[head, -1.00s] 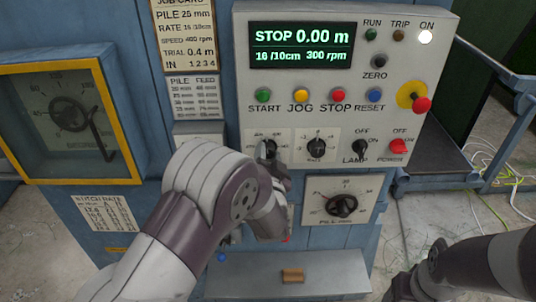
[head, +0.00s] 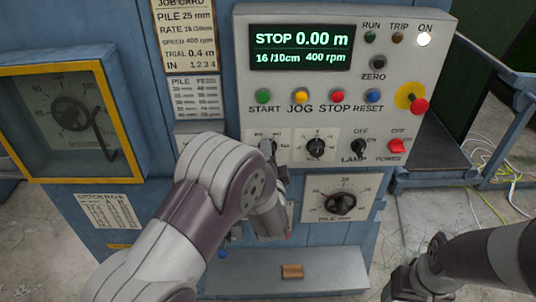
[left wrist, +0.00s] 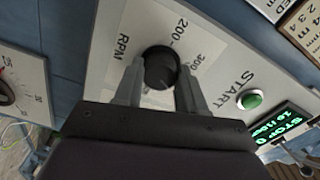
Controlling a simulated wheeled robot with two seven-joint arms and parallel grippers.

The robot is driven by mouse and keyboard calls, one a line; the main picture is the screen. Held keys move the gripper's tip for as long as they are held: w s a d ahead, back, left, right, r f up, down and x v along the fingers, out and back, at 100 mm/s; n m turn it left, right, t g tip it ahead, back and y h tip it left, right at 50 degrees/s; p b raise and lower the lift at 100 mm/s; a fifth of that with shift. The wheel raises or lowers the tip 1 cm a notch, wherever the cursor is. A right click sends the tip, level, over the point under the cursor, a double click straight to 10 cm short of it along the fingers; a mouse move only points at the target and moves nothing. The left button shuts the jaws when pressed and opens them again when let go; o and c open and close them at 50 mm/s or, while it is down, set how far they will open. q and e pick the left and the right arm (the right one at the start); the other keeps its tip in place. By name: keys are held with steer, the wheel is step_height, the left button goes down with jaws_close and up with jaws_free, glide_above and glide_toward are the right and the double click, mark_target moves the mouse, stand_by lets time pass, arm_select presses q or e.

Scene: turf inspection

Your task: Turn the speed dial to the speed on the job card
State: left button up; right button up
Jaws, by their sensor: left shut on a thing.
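The speed dial (left wrist: 161,68), a black knob with RPM marks, sits below the START button and shows in the left wrist view. My left gripper (left wrist: 157,88) is shut on it, one finger on each side. In the head view my left gripper (head: 270,158) hides part of the dial plate (head: 252,135). The job card (head: 186,35) reads speed 400 rpm. The display (head: 302,47) shows STOP, 0.00 m, 16/10cm and 400 rpm. My right gripper (head: 402,284) is low at the right, its jaws unclear.
Close by are the green START button (head: 263,97), a second knob (head: 316,147), the lamp switch (head: 358,147) and the pile dial (head: 341,204). A grey shelf (head: 335,282) bearing a small brown block (head: 292,272) is below. A yellow-framed gauge (head: 70,115) stands left.

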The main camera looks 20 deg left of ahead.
arm_select(q)
steer(key=shift+r, duration=0.1)
stand_by(0.3)
steer(key=o, duration=1.1)
steer(key=shift+d, duration=0.1)
steer(key=b+v, duration=0.3)
steer(key=v, duration=0.9)
steer(key=shift+s+b, duration=0.3)
steer(key=shift+b, duration=0.1)
steer(key=shift+d, duration=0.1)
